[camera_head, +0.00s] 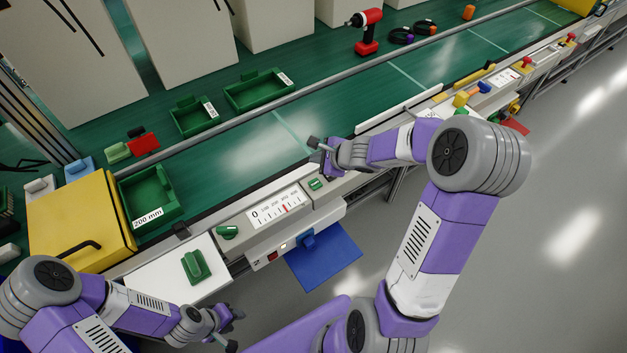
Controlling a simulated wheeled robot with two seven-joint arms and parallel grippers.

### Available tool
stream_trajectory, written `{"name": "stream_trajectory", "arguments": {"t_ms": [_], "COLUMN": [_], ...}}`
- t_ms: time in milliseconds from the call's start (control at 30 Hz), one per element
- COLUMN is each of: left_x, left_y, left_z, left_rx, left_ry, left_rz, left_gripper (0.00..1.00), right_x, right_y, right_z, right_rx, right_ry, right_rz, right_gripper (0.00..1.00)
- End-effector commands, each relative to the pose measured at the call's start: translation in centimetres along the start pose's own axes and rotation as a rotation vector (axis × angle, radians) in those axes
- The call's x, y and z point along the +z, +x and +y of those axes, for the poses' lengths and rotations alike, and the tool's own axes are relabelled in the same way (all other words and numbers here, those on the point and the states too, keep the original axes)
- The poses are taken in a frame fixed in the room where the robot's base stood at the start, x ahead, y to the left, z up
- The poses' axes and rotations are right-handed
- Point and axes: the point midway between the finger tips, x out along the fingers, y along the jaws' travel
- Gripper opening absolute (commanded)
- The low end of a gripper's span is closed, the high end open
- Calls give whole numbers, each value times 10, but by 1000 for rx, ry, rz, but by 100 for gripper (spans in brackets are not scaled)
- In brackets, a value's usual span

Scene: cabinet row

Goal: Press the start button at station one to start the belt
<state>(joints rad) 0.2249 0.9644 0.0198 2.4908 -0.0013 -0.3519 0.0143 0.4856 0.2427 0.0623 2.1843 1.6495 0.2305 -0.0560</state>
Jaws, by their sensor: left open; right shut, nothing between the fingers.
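The near station's control panel (275,212) runs along the belt's front edge, with a white scale on it. A small green button (315,183) sits at the panel's right end. A green knob (227,232) sits at its left end. I cannot read which control is marked start. My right gripper (317,146) is shut and empty, just above and behind the small green button in the picture, apparently apart from it. My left gripper (236,329) is open and empty, low in the view, in front of the white plate (160,278) with a green handled piece.
The green belt (245,150) runs behind the panel. A yellow box (75,222) and a green tray (150,200) stand at left. A blue plate (325,262) juts out below the panel. A red drill (367,32) stands at the back.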

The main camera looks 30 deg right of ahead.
Motion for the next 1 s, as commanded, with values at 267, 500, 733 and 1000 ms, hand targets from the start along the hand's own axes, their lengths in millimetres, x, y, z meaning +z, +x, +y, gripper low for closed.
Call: {"name": "stream_trajectory", "arguments": {"t_ms": [267, 500, 733, 1000], "left_x": [0, -1, -2, -3], "left_y": [2, 16, 43, 73], "left_z": [-1, -6, -16, -28], "left_rx": [0, 0, 0, 0], "left_ry": [0, 0, 0, 0], "left_rz": [0, 0, 0, 0], "left_gripper": [43, 43, 43, 43], "right_x": [-1, -10, -27, -43], "right_y": [2, 14, 36, 58], "right_z": [2, 11, 27, 43], "right_rx": [3, 4, 4, 4], "right_ry": [-2, -3, -2, -4], "right_rz": [2, 2, 3, 2], "right_gripper": [0, 0, 0, 0]}}
